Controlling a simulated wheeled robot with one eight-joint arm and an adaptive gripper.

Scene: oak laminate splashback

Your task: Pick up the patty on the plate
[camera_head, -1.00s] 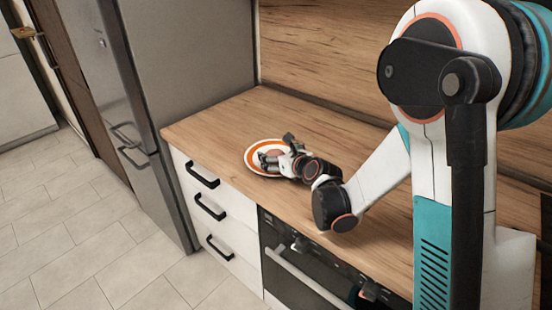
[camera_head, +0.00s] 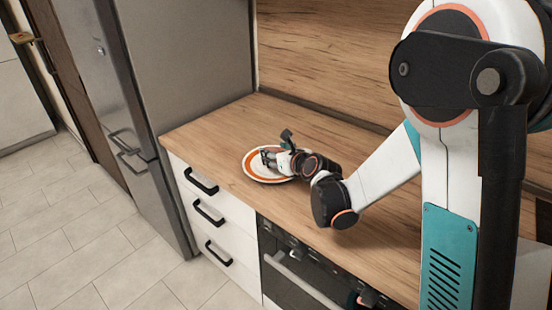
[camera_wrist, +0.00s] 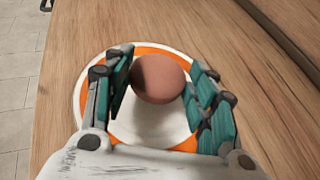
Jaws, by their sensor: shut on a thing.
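The patty (camera_wrist: 158,79) is a round, reddish-brown piece between the two teal-padded fingers of my gripper (camera_wrist: 160,88) in the wrist view. My gripper is shut on it, above the plate (camera_wrist: 150,125). The plate is white with an orange band, and in the head view the plate (camera_head: 253,173) lies on the counter near its left end. There my gripper (camera_head: 268,158) is over the plate, and the patty cannot be made out in that view.
The wooden counter (camera_head: 215,130) is bare around the plate. A grey fridge (camera_head: 190,60) stands at its left end and a wooden splashback (camera_head: 330,60) rises behind. Drawers (camera_head: 205,200) and an oven (camera_head: 300,275) are below the front edge.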

